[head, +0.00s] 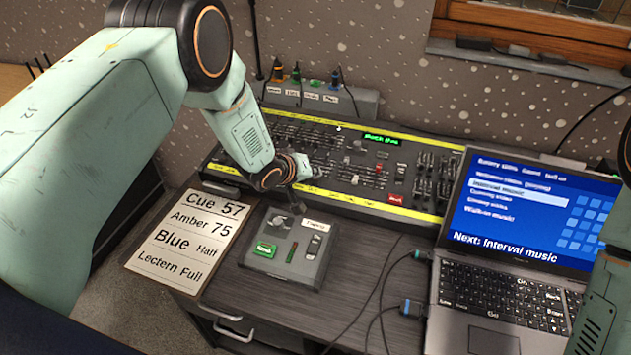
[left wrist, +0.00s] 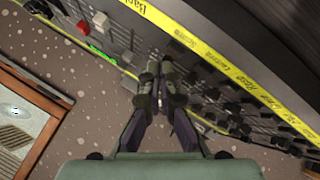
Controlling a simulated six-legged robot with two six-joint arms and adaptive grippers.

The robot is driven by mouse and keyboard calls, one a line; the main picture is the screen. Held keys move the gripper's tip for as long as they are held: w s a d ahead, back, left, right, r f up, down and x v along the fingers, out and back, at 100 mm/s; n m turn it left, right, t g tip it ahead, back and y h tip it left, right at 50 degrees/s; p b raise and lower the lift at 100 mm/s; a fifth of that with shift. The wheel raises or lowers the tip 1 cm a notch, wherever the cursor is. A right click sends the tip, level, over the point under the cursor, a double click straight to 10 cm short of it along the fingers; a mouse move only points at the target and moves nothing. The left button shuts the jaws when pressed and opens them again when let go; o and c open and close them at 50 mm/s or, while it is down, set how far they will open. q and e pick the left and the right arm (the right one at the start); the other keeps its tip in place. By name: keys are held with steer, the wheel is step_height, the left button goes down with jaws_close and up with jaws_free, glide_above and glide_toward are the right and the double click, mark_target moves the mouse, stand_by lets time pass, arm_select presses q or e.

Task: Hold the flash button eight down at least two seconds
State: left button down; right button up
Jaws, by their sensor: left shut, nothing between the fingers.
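The lighting console (head: 345,150) is a long dark panel with rows of faders and small buttons, edged with yellow label strips. My left gripper (head: 300,170) is over the left-middle part of the console in the head view, beside its front strip. In the left wrist view the gripper (left wrist: 160,72) is shut and empty, its fingertips over the console's rows of dark controls (left wrist: 215,105). I cannot tell whether the tips touch a button. Flash button eight cannot be singled out; its number is not readable. My right gripper is out of view.
A small control box (head: 285,248) with a green button stands in front of the console. A cue card (head: 187,240) lies to its left. A laptop (head: 520,225) stands at the right, with cables (head: 385,280) on the desk. A power strip (head: 320,98) sits behind the console.

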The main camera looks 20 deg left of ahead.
arm_select(q)
steer(key=shift+w+f+b, duration=0.1)
steer(key=shift+f+b, duration=0.2)
steer(key=shift+f, duration=0.2)
steer(key=shift+f+b, duration=0.3)
stand_by(0.5)
steer(key=shift+r, duration=0.1)
stand_by(3.1)
steer(key=shift+r+p, duration=0.7)
steer(key=shift+p, duration=0.05)
steer(key=r+p, duration=0.2)
steer(key=r, duration=0.1)
steer(key=r+p, duration=0.2)
steer(key=shift+s, duration=0.25)
stand_by(0.5)
steer(key=shift+s+f, duration=0.1)
steer(key=shift+s, duration=0.05)
